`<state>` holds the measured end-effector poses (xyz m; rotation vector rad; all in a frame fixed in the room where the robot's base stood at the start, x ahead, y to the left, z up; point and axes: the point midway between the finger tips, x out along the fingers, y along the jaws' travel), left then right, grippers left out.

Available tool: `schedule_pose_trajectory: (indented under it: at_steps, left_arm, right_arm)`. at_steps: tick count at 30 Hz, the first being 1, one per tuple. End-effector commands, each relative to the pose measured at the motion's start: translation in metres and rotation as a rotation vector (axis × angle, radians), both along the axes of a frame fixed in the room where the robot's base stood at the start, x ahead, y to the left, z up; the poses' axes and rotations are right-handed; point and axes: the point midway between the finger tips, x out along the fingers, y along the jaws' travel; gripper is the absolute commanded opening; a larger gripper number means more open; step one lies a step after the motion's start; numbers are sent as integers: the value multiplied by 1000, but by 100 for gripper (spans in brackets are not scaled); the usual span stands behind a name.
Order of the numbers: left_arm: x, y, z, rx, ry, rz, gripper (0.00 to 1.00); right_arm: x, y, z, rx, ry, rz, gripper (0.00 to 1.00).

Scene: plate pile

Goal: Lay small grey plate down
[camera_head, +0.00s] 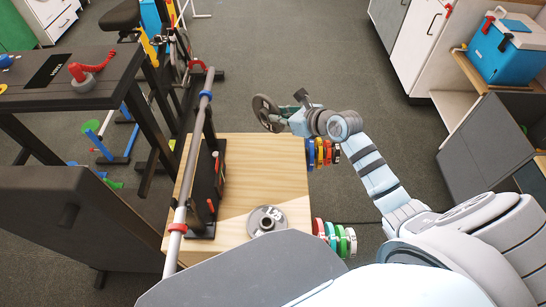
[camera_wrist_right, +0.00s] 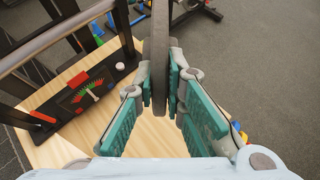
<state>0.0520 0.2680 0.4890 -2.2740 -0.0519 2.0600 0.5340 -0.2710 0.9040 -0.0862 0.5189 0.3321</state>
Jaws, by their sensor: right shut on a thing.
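My right gripper (camera_head: 288,112) is shut on a small grey plate (camera_head: 266,113), a spoked disc held upright above the far edge of the wooden platform (camera_head: 250,165). In the right wrist view the plate (camera_wrist_right: 160,45) shows edge-on between the green-padded fingers (camera_wrist_right: 162,95). The finger contact is partly hidden in the head view. A second grey plate (camera_head: 267,220) lies flat on the near part of the platform, with a raised hub in its middle. My left gripper is not in view.
A long bar (camera_head: 195,150) and a dark upright panel with a gauge (camera_wrist_right: 90,92) stand along the platform's left side. Coloured plates hang at its right side, in a far group (camera_head: 322,152) and a near group (camera_head: 335,238). The platform's middle is bare.

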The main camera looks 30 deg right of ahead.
Motion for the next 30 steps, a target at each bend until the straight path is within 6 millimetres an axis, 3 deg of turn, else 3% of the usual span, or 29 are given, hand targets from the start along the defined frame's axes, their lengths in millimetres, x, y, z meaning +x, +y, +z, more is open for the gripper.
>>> schedule_pose_trajectory:
  at_steps: [9, 12, 19, 24, 30]
  left_arm:
    - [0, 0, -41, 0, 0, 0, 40]
    - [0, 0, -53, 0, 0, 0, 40]
    - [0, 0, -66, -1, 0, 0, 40]
    - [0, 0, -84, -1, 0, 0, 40]
    - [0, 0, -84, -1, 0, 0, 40]
  right_arm:
    - [0, 0, -102, 2, -2, -2, 0]
    - [0, 0, -128, 2, -4, -3, 0]
    - [1, 0, -153, 1, -6, -2, 0]
    - [1, 0, -183, 2, -6, -2, 0]
    - [1, -1, -186, 0, -6, -2, 0]
